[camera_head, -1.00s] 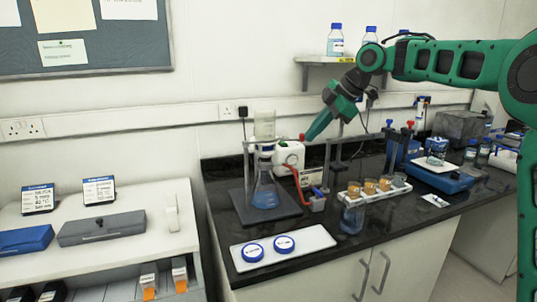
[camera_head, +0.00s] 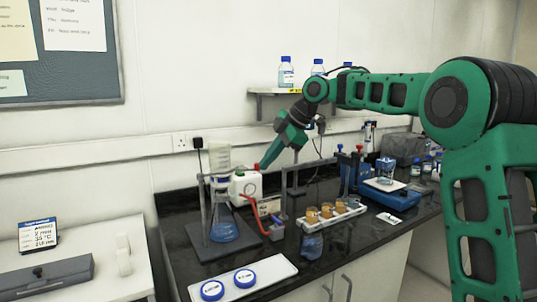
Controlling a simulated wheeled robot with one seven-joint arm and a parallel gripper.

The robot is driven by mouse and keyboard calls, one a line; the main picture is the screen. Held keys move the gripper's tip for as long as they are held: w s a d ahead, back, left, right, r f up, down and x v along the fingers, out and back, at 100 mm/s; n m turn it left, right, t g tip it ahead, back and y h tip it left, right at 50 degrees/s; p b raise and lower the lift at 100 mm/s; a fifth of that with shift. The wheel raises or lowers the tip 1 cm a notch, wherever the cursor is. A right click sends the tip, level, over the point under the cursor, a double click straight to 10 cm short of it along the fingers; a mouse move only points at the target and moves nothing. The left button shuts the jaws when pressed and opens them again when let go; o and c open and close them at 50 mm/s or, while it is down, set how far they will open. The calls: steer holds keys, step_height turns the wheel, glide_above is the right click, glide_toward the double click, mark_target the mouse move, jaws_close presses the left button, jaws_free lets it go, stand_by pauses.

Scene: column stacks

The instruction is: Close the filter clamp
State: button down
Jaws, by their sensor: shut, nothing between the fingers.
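The filter setup stands on a dark base plate (camera_head: 200,243) on the black bench. A clear graduated funnel (camera_head: 218,160) sits on top of a conical flask (camera_head: 223,228) with blue liquid. The filter clamp (camera_head: 221,180) is at the joint between funnel and flask; it is too small to tell whether it is open or closed. My gripper (camera_head: 262,167) is shut and empty, pointing down and left, to the right of the funnel in the picture. I cannot tell whether it touches anything there.
A white pump (camera_head: 246,187) with a red hose (camera_head: 258,216) stands right of the flask. A white rack with orange-filled beakers (camera_head: 331,216) is farther right. A white tray (camera_head: 268,268) with two blue-lidded dishes lies in front. A side table (camera_head: 110,265) is at left.

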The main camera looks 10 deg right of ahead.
steer(key=s+d+f+v, duration=0.1)
steer(key=v, duration=1.1)
steer(key=shift+d+f, duration=0.2)
steer(key=shift+d, duration=0.1)
steer(key=shift+s, duration=0.2)
steer(key=s+d+f+m+g+h, duration=0.1)
steer(key=s+d+f+m+h, duration=0.1)
steer(key=s+d+f+m, duration=0.6)
steer(key=s+d+f+m+h, duration=0.3)
steer(key=s+d+f+m, duration=0.5)
steer(key=s, duration=0.3)
steer(key=s+d+f+m+g, duration=0.1)
steer(key=s+f+m, duration=0.4)
steer(key=s, duration=0.7)
steer(key=s+d+f+m+g, duration=0.2)
steer(key=s+d+f+m, duration=0.2)
steer(key=s+f, duration=0.5)
steer(key=s+m, duration=0.2)
steer(key=s, duration=0.1)
steer(key=shift+s+d+h, duration=0.3)
steer(key=shift+s+h, duration=0.1)
